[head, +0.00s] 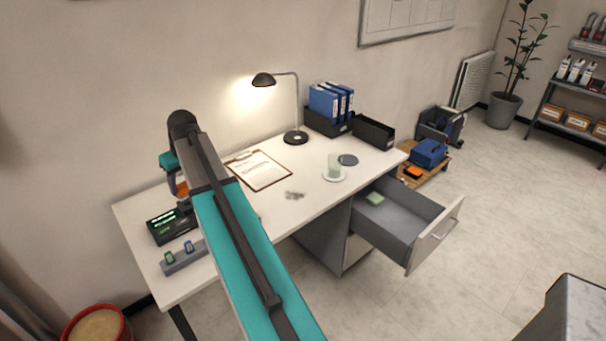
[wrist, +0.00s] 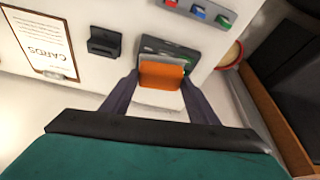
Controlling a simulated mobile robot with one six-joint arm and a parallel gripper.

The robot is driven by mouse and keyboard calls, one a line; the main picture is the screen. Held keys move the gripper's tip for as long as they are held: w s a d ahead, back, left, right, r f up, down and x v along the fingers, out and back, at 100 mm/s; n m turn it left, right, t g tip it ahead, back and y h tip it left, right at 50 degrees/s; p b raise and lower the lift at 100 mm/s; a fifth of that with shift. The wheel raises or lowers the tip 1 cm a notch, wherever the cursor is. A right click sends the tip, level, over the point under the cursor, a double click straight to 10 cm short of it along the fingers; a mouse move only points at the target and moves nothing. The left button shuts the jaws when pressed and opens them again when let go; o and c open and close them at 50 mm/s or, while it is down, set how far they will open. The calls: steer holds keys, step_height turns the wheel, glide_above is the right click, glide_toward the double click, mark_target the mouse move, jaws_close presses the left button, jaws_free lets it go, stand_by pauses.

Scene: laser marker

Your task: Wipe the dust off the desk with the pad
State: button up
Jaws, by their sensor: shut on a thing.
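My gripper (head: 177,184) is over the back left part of the white desk (head: 270,222), largely behind my own arm in the head view. In the wrist view its two dark fingers (wrist: 158,92) are shut on an orange and pale block (wrist: 162,76), which looks like the pad. The block's orange part also shows in the head view (head: 181,188). It appears held above the desk; I cannot tell how high. A small grey patch (head: 294,195), apparently the dust, lies on the desk right of my arm. The wrist view does not show this patch.
A clipboard (head: 258,170), lamp (head: 295,137), white dish with a cup (head: 334,175) and dark disc (head: 348,160) stand on the desk. A black device (head: 170,226) and tag rack (head: 184,257) are at left. The open drawer (head: 420,235) juts out at right, holding a greenish item (head: 375,198).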

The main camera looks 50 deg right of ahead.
steer(key=s+d+f, duration=0.4)
steer(key=s+d, duration=0.1)
steer(key=d, duration=0.8)
steer(key=s+d+f+m, duration=0.1)
steer(key=s+d+f, duration=0.3)
steer(key=d, duration=0.9)
steer(key=s+d+f, duration=0.4)
steer(key=s+d, duration=0.4)
steer(key=d, duration=0.6)
steer(key=shift+s+f+m+h, duration=0.25)
steer(key=shift+f+m+h, duration=0.05)
steer(key=shift+m, duration=0.1)
steer(key=shift+f, duration=0.1)
